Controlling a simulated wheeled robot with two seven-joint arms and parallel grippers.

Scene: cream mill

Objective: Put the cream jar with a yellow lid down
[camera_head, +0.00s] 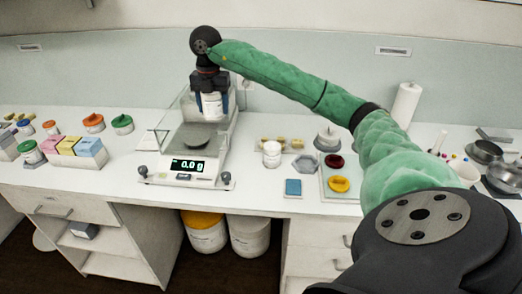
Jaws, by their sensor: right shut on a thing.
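My right gripper (210,84) points down over the balance and is shut on a white jar (212,105). The jar looks upright and hangs above the grey weighing pan (197,133), apart from it. The jaws cover its top, so I cannot see its lid or the lid's colour. The balance (184,180) shows 0.0 g. My left gripper is not in view.
Clear draft-shield walls stand around the pan. Right of the balance are a white jar (272,151), a blue square (293,187) and a tray (350,197) with red and yellow round pieces. Jars and coloured boxes (88,147) stand left. The front counter strip is mostly free.

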